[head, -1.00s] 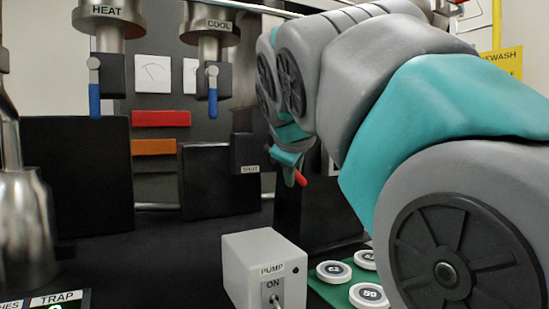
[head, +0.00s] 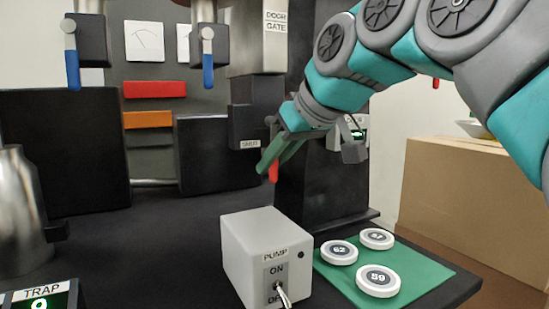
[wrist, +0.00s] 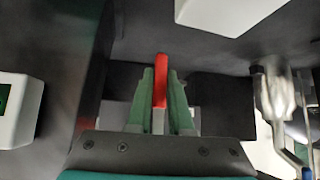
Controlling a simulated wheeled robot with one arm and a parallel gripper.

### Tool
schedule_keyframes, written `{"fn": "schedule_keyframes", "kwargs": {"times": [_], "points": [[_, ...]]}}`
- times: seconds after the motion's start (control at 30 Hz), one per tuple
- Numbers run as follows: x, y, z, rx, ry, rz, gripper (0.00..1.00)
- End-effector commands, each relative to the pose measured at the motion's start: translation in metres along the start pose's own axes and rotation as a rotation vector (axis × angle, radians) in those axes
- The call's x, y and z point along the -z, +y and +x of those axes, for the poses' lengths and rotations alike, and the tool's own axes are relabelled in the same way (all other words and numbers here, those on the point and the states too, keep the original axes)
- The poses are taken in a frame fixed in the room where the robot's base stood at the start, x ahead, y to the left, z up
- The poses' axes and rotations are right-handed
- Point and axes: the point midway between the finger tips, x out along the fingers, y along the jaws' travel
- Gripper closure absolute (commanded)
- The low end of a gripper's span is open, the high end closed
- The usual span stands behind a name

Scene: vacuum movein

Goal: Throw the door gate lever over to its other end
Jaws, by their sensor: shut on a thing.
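The door gate (head: 262,50) is a pale housing marked DOOR GATE at the top middle of the head view, with a dark block (head: 250,125) below it carrying a small label that seems to read SHUT. Its red lever (head: 273,168) points downward beside this block. My gripper (head: 270,163) reaches it from the right, with its green fingers around the lever. In the wrist view the red lever (wrist: 160,80) lies between the two green fingers (wrist: 160,98), which are closed on it. The lever's pivot is hidden by my gripper.
A white PUMP switch box (head: 265,258) stands in front on the dark bench. White numbered discs (head: 377,281) lie on a green mat (head: 425,277) to its right. Two blue levers (head: 208,65) hang at the upper left. A metal vessel (head: 22,215) stands at the left.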

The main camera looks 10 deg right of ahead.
Motion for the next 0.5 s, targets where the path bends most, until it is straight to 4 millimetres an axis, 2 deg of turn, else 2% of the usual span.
{"fn": "schedule_keyframes", "kwargs": {"times": [0.5], "points": [[0.0001, -0.0089, 0.0021, 0.064, 0.011, 0.053, 1.00]]}}
